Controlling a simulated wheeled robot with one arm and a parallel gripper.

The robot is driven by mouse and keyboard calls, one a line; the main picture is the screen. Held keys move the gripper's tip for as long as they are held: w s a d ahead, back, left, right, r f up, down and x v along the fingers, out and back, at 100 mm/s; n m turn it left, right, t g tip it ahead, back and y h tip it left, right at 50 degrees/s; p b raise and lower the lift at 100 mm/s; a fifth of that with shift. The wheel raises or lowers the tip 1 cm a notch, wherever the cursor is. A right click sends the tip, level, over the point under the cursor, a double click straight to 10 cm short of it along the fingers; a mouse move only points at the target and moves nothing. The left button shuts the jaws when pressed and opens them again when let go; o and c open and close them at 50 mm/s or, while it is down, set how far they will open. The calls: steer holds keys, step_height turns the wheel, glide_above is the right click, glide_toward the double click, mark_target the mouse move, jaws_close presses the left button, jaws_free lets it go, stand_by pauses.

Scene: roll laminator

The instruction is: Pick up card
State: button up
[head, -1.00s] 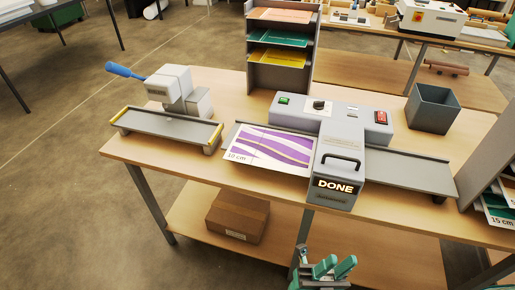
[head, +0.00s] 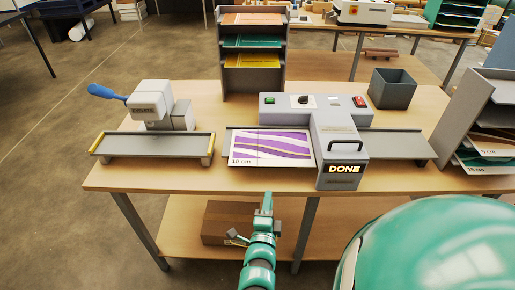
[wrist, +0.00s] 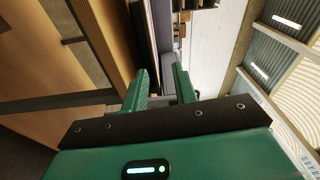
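The card (head: 270,147), white with purple waves, a yellow line and "10 cm" print, lies on the left tray of the grey laminator (head: 325,125). Its right edge is next to the laminator's front housing, whose display reads "DONE". My gripper (head: 266,200) is in front of the table edge, below and apart from the card. In the wrist view my gripper (wrist: 160,85) has its two green fingers spread with nothing between them. The card cannot be made out in the wrist view.
A blue-handled press with a long tray (head: 150,145) stands left of the card. A shelf of coloured sheets (head: 252,80) is behind, a dark bin (head: 391,88) at the back right, and a sheet rack (head: 470,110) at the right edge. A cardboard box (head: 226,222) sits on the lower shelf.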

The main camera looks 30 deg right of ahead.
steer(key=f, duration=0.1)
steer(key=m+p, duration=0.1)
glide_toward(273, 163)
steer(key=w+d+r, duration=0.1)
steer(key=w+d, duration=0.1)
steer(key=shift+y, duration=0.3)
steer(key=shift+f+p+x, duration=0.2)
steer(key=shift+p+x, duration=0.55)
steer(key=shift+x, duration=1.05)
steer(key=shift+f+p+x, duration=0.25)
steer(key=shift+p+x, duration=0.5)
steer(key=shift+x, duration=1)
jaws_close()
